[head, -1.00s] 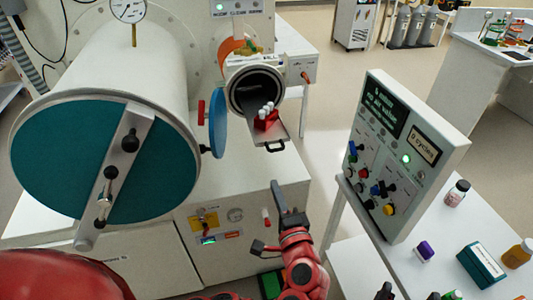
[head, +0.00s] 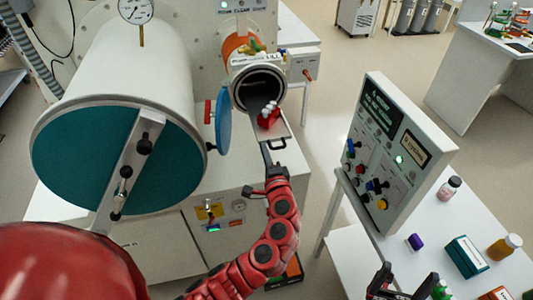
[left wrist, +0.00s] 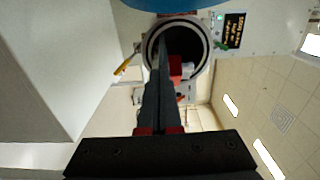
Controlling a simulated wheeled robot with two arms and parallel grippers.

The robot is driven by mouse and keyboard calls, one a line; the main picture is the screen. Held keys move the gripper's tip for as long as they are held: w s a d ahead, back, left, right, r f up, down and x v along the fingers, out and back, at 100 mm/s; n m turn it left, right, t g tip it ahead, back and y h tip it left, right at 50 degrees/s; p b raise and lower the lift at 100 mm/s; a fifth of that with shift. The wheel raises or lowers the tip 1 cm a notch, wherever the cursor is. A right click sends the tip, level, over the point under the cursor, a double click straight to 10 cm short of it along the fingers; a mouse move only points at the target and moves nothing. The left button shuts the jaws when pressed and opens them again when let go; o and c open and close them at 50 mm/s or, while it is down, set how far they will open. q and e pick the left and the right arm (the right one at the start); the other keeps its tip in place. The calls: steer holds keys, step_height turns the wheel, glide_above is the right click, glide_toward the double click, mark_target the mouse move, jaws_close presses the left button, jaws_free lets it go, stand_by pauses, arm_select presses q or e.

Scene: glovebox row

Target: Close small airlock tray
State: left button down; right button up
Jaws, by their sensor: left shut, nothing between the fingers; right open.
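The small airlock (head: 258,75) is a round white port with its blue door (head: 223,120) swung open to the left. Its tray (head: 283,129) is slid out at the front, with a dark handle (head: 277,144) on its near edge. A red rack with white-capped vials (head: 269,116) sits on the tray. My left gripper (head: 265,149) is shut and empty, its tips just in front of the tray, close to the handle; I cannot tell if they touch. In the left wrist view its fingers (left wrist: 163,75) point at the port opening (left wrist: 182,45). My right gripper (head: 402,284) is open at the bottom edge.
A large cylinder with a teal door (head: 95,170) stands left of the small airlock. A control panel (head: 396,150) and a white table with bottles (head: 450,187) and a teal box (head: 467,257) are at the right. Open floor lies between tray and panel.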

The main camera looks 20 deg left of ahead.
stand_by(0.3)
arm_select(q)
steer(key=b, duration=0.7)
glide_toward(252, 114)
steer(key=x, duration=1)
steer(key=shift+w+f, duration=0.1)
steer(key=shift+f, duration=0.2)
steer(key=shift+a, duration=0.1)
